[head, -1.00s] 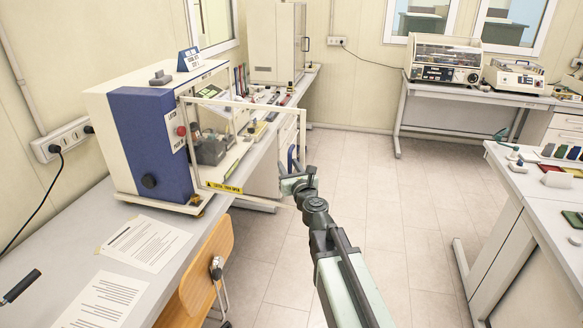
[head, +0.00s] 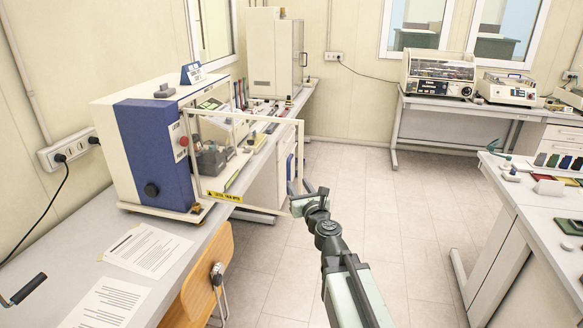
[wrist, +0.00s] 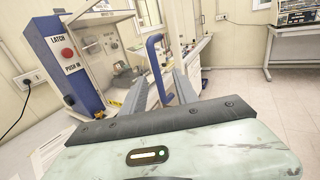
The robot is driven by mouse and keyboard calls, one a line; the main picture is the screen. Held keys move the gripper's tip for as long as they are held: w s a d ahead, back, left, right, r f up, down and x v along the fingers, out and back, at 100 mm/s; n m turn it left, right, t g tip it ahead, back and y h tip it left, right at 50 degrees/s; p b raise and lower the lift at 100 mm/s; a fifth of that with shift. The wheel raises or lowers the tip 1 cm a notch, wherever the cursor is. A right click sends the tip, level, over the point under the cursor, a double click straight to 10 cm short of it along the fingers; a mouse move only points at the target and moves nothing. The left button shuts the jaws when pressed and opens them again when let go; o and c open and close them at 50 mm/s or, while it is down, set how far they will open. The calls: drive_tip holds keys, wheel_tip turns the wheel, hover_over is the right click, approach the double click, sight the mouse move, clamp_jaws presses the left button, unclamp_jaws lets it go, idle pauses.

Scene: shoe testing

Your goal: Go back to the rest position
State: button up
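My gripper (head: 307,186) is in front of the open door of the white and blue test machine, to the right of the door's lower edge. Its two fingers are spread, and I see nothing held between them. The wrist view also shows my gripper (wrist: 163,82) with its fingers apart. The blue door handle (head: 290,167) is just left of and above the fingertips. In the wrist view the blue handle (wrist: 152,55) shows between and beyond the fingers, apparently clear of them.
The test machine (head: 150,150) stands on the left bench, its framed door (head: 262,117) swung out over the aisle. A wooden chair (head: 204,275) is below. A side bench (head: 525,195) with samples stands at right. The tiled floor (head: 390,200) between is clear.

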drive_tip(key=s+f+n+g+y, duration=0.1)
drive_tip(key=s+f+n+g, duration=0.25)
drive_tip(key=f+n, duration=0.45)
drive_tip(key=s+f+n+g+y, duration=0.1)
drive_tip(key=s+f+n+g, duration=0.3)
drive_tip(key=n, duration=0.6)
drive_tip(key=s+d+f+n+g+h, duration=0.3)
drive_tip(key=s+d+f+n+g, duration=0.2)
drive_tip(key=s+d+f+n, duration=0.1)
drive_tip(key=s+d+f+n+g+h, duration=0.3)
drive_tip(key=s+d+f+n+g, duration=0.2)
drive_tip(key=s+n, duration=0.4)
drive_tip(key=shift+s+d+f+h, duration=0.3)
drive_tip(key=shift+s+d+f, duration=0.15)
drive_tip(key=shift+s+d, duration=0.2)
idle(2.8)
